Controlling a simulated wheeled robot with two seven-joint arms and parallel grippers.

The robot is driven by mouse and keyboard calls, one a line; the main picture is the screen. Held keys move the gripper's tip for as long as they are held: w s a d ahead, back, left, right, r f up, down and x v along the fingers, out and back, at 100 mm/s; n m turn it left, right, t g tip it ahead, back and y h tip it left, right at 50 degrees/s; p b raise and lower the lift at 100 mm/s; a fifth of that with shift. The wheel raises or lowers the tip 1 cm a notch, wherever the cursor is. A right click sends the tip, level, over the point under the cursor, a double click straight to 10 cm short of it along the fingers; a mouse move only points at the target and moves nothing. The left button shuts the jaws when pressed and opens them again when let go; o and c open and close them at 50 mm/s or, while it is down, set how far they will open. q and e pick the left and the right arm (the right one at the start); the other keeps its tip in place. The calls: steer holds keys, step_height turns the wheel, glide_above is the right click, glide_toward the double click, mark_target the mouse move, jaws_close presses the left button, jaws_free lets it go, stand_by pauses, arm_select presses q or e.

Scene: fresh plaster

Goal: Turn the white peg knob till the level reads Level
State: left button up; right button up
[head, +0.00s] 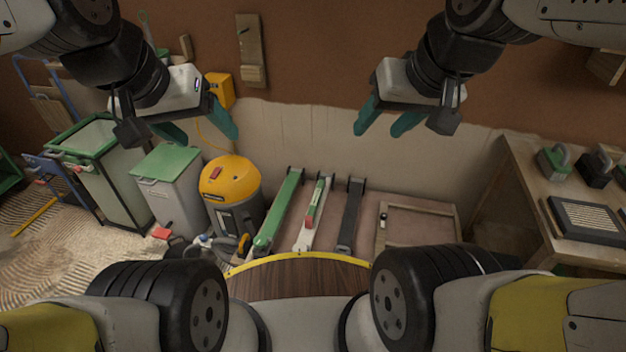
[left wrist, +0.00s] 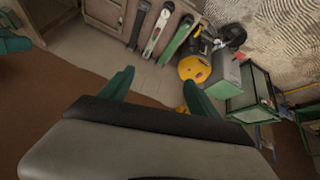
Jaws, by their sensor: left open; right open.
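A long white strip-shaped fixture (head: 304,236) lies low against the wall between a green one (head: 278,215) and a dark one (head: 350,217). It carries a red and green piece (head: 314,208). The white fixture also shows in the left wrist view (left wrist: 154,34). My left gripper (head: 208,135) is open and empty, raised in front of the wall, left of the fixtures. It is open in the left wrist view too (left wrist: 160,95). My right gripper (head: 382,130) is open and empty, raised to their right.
A yellow-topped vacuum (head: 231,180), a grey bin with green lid (head: 168,165) and a green-framed cart (head: 100,150) stand at left. A wooden bench (head: 520,190) with tools is at right. A wooden board (head: 251,55) hangs on the wall. Space between my grippers is clear.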

stand_by(0.4)
arm_select(q)
steer(key=n+g+y, duration=0.2)
steer(key=n+g, duration=0.4)
steer(key=n, duration=0.4)
glide_above(299, 248)
step_height(299, 248, down, 61)
steer(key=shift+r, duration=0.15)
step_height(299, 248, down, 7)
steer(key=shift+f, duration=0.1)
